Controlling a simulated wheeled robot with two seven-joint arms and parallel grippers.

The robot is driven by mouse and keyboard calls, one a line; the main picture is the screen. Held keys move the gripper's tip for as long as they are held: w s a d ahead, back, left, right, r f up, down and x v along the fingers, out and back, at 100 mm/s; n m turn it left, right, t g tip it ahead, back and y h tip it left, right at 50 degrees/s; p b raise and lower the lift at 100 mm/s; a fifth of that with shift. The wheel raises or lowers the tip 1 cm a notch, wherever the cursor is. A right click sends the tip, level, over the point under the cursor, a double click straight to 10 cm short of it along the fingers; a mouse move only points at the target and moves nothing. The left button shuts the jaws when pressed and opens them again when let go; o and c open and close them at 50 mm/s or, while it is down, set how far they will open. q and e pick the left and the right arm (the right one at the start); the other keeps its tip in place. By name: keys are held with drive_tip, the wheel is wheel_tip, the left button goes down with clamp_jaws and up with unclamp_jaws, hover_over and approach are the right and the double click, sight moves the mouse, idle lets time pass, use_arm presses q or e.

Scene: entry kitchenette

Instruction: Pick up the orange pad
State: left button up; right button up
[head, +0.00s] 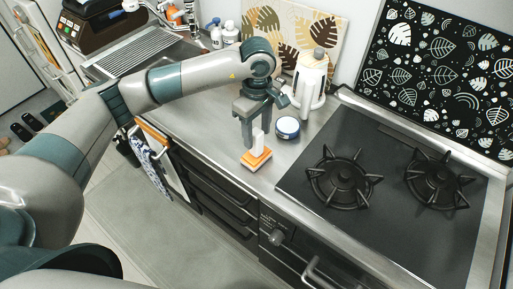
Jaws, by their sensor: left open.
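The orange pad (257,160) lies on the steel counter near its front edge, left of the stove. It is a small orange block with a white layer and an upright white piece on top. My left gripper (252,142) points down just above the pad, its fingers apart. One finger is behind or beside the white upright piece. I cannot tell whether the fingers touch the pad. My right gripper is not in view.
A round blue-and-white tin (287,128) stands close to the right of the pad. A white holder (310,88) stands behind it. The black stove (385,190) with two burners fills the right. A towel (148,158) hangs at the counter front.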

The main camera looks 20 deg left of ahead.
sight(256, 157)
use_arm(q)
drive_tip(key=shift+s+f+p, duration=0.15)
drive_tip(key=shift+f+p, duration=0.2)
wheel_tip(256, 157, down, 2)
drive_tip(key=shift+f+p, duration=0.1)
drive_tip(key=shift+p, duration=0.35)
drive_tip(key=shift+f, duration=0.4)
clamp_jaws()
drive_tip(key=shift+r, duration=0.15)
